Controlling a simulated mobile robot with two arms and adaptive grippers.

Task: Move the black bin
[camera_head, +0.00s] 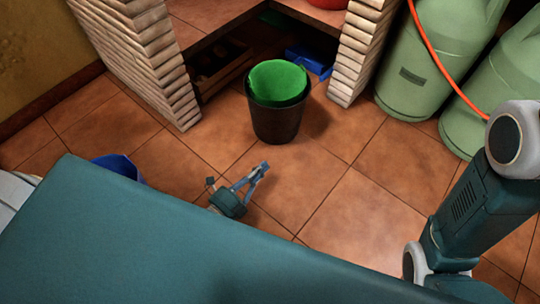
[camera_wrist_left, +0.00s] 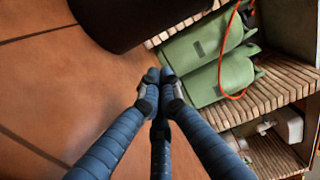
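The black bin (camera_head: 276,124) stands upright on the tiled floor in front of the opening in the brick counter. A bright green lining or object (camera_head: 279,83) shows in its mouth. My left gripper (camera_head: 264,167) is low over the floor, just in front of the bin and apart from it in the head view. In the left wrist view its fingertips (camera_wrist_left: 160,75) come together with nothing between them. The dark side of the bin (camera_wrist_left: 130,18) fills the top of that view, beyond the fingertips. My right arm shows at the right of the head view, but its gripper does not.
Brick pillars (camera_head: 362,50) (camera_head: 150,65) flank the opening. Inside are a wooden crate (camera_head: 224,75) and a blue object (camera_head: 308,60). Green gas cylinders (camera_head: 425,65) with an orange hose stand at right. A blue container (camera_head: 118,165) is partly hidden at left. Floor right of the bin is clear.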

